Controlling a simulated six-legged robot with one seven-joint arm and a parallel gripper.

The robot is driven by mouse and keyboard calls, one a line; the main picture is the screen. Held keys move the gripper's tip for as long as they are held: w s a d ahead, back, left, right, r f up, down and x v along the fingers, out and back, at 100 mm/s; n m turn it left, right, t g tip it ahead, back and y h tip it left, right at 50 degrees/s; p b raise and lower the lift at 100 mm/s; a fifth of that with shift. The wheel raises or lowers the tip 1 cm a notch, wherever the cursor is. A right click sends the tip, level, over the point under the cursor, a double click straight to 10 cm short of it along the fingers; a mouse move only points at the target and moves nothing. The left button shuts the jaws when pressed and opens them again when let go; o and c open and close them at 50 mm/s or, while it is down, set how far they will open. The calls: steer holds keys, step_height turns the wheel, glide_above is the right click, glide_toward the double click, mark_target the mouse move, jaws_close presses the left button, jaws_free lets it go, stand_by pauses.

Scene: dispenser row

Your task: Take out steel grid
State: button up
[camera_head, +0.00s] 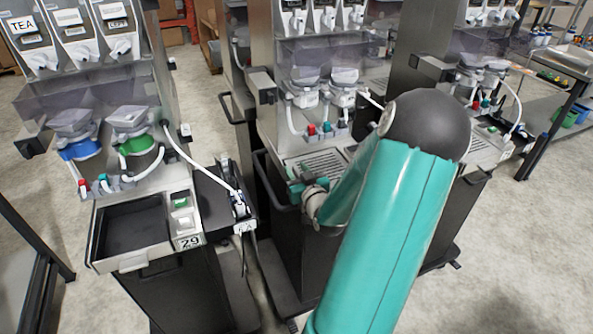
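A steel grid (320,163) with dark slots lies in the drip tray area at the front of the middle dispenser. My gripper (297,188) is at the front left edge of that grid, partly hidden behind my teal arm. I cannot tell whether its fingers touch the grid or are open or shut. My arm covers the right part of the middle dispenser's front.
The left dispenser has an open dark tray (133,229) with no grid showing in it, and a label 29 (188,242). A black side holder (226,200) with a hose stands between the machines. Another dispenser (480,75) stands at right. The floor at lower right is clear.

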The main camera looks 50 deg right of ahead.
steer(key=shift+w+d, duration=0.1)
steer(key=shift+w, duration=0.05)
jaws_close()
steer(key=shift+r, duration=1)
